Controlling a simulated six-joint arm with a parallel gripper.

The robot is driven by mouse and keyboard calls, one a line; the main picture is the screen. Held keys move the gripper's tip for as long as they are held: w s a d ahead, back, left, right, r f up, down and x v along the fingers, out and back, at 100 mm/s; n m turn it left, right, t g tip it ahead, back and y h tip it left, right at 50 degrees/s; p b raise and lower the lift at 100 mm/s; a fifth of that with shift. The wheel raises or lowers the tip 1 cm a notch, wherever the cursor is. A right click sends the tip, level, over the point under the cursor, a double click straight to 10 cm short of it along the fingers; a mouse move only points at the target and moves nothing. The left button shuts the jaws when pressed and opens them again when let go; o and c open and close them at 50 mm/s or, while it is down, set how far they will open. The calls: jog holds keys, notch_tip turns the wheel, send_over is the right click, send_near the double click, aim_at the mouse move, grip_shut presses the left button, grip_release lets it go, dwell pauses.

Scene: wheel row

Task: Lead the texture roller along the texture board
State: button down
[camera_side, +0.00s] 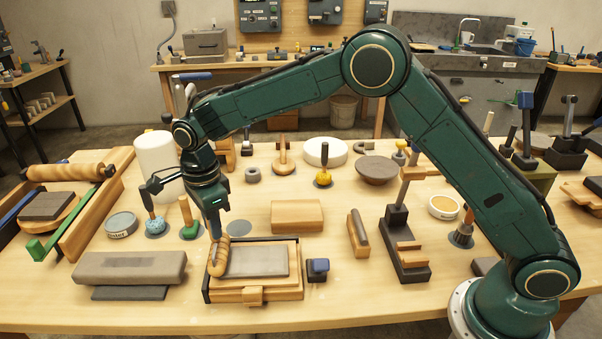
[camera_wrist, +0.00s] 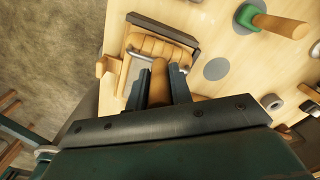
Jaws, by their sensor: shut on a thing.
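The texture board (camera_side: 265,262) is a grey slab in a wooden frame at the front of the bench. The texture roller (camera_side: 220,257) is a ribbed wooden cylinder and lies at the slab's left end in the side view. My gripper (camera_side: 215,224) is above the roller, pointing down. In the wrist view my gripper (camera_wrist: 158,90) is shut on the roller's wooden handle, one finger on each side. The ribbed roller (camera_wrist: 152,46) shows just beyond the fingers, with a metal bracket beside it. The grey slab is mostly hidden there.
A small blue-topped block (camera_side: 318,268) stands at the board's right. A long grey block (camera_side: 130,267) lies to its left, and a wooden block (camera_side: 297,216) behind it. The bench front is clear.

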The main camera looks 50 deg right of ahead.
jog(key=shift+f, duration=0.25)
dwell(0.8)
jog(key=s+d+r, duration=0.2)
jog(key=s+d, duration=0.8)
jog(key=shift+s+d+r, duration=0.15)
jog(key=shift+s+d, duration=0.15)
jog(key=shift+s, duration=0.05)
dwell(1.6)
dwell(0.3)
